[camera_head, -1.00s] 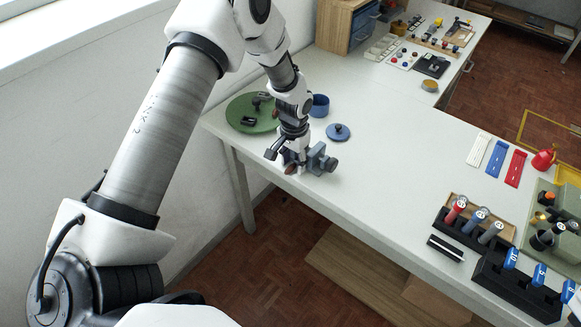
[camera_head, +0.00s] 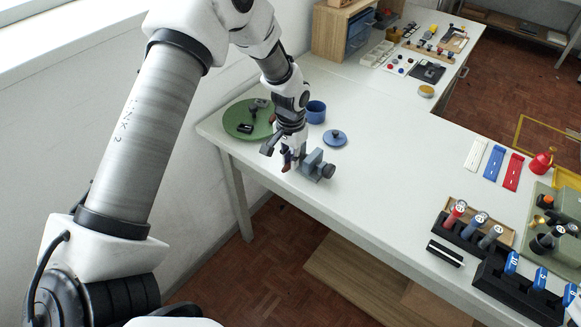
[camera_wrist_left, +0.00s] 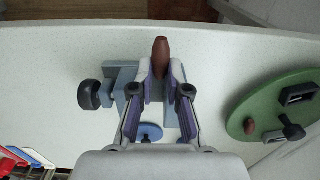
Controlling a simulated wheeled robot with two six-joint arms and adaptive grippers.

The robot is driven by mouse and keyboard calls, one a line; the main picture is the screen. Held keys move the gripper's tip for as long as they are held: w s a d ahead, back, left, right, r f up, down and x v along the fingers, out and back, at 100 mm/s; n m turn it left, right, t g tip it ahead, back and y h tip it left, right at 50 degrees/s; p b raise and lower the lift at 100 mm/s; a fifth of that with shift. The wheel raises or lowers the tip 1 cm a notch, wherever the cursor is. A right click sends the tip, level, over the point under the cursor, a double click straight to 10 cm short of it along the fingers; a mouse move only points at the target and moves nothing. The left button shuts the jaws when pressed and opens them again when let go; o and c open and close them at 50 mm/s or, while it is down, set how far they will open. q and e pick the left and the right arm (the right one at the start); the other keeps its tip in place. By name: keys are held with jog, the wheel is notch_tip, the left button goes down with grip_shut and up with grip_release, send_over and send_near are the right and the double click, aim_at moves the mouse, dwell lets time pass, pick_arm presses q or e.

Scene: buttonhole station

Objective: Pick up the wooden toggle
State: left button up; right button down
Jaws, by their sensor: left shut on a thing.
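The wooden toggle (camera_head: 286,168) is a small reddish-brown, barrel-shaped piece near the table's front edge. It also shows in the left wrist view (camera_wrist_left: 161,58), upright in the picture between the fingertips. My left gripper (camera_head: 289,156) is shut on it, just left of a blue-grey vise (camera_head: 313,163). In the left wrist view the gripper (camera_wrist_left: 160,72) has a finger on each side of the toggle, with the vise (camera_wrist_left: 118,75) behind the fingers. The toggle's lower part is hidden by the fingers there. My right gripper is not in view.
A green round tray (camera_head: 236,122) with dark parts and another brown piece lies left behind the gripper. A blue pot (camera_head: 316,112) and blue lid (camera_head: 335,138) stand behind the vise. The table (camera_head: 375,190) is clear to the right, up to the black racks.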

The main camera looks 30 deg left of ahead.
pick_arm(q)
jog(key=s+d+r+b, duration=0.1)
jog(key=s+d+b, duration=0.1)
jog(key=s+d, duration=0.6)
jog(key=s, duration=0.5)
jog(key=shift+s+r, duration=0.25)
jog(key=shift+s, duration=0.15)
jog(key=shift+w+d, duration=0.1)
